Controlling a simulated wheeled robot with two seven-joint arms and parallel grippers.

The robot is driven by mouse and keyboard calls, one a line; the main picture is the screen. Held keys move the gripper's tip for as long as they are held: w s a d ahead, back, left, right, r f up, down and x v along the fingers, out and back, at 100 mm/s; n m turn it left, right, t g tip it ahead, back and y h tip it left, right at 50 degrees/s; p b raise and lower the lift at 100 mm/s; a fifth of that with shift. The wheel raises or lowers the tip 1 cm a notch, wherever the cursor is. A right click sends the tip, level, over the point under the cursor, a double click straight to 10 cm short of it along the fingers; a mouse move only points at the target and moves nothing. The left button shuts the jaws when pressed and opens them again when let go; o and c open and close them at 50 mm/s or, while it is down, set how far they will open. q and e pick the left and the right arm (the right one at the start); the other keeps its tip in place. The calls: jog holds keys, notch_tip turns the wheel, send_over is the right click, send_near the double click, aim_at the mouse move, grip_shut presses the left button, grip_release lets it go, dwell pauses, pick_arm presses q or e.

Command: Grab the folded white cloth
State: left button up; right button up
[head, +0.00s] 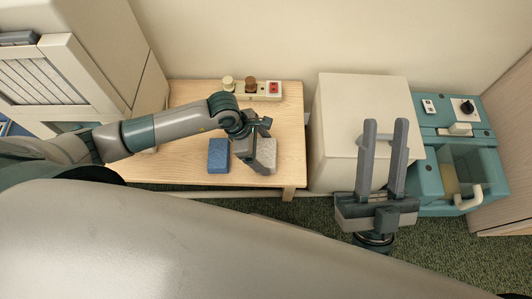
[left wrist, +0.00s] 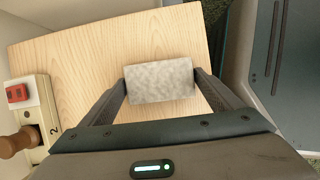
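The folded white cloth (head: 267,153), a pale grey-white block shape, is near the front right of the wooden table (head: 195,175). My left gripper (head: 252,150) is over it and hides part of it. In the left wrist view the cloth (left wrist: 160,81) lies between the two fingers of my left gripper (left wrist: 160,85), one finger at each short end. The fingers are apart; whether they touch the cloth is hard to tell. My right gripper (head: 385,125) is open and empty, in front of the white box.
A blue folded cloth or sponge (head: 218,156) lies just left of the white cloth. A panel with knobs and a red switch (head: 273,88) is at the table's back. A white box (head: 365,95) and a teal bin unit (head: 430,180) stand to the right.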

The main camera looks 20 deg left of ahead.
aim_at(270, 152)
pick_arm(q)
jog(key=shift+c, duration=1.4)
jog(key=shift+r, duration=0.1)
jog(key=shift+r, duration=0.65)
notch_tip(270, 152, up, 2)
jog(key=shift+r+p, duration=0.25)
jog(key=shift+p, duration=0.4)
jog(key=shift+s+d+r+p, duration=0.3)
jog(key=shift+s+d+r, duration=0.5)
jog(key=shift+d+r, duration=0.25)
jog(key=s+d+r+p, duration=0.1)
jog(key=s+d+r, duration=0.4)
jog(key=d, duration=0.2)
jog(key=shift+s+p, duration=0.3)
jog(key=shift+p, duration=0.05)
pick_arm(e)
jog(key=w+a+f+g+h, duration=0.1)
jog(key=w+f+g, duration=0.2)
jog(key=f+g, duration=0.3)
jog(key=shift+a+f+g+h, duration=0.3)
jog(key=shift+a+f+g, duration=0.1)
jog(key=shift+f, duration=1.55)
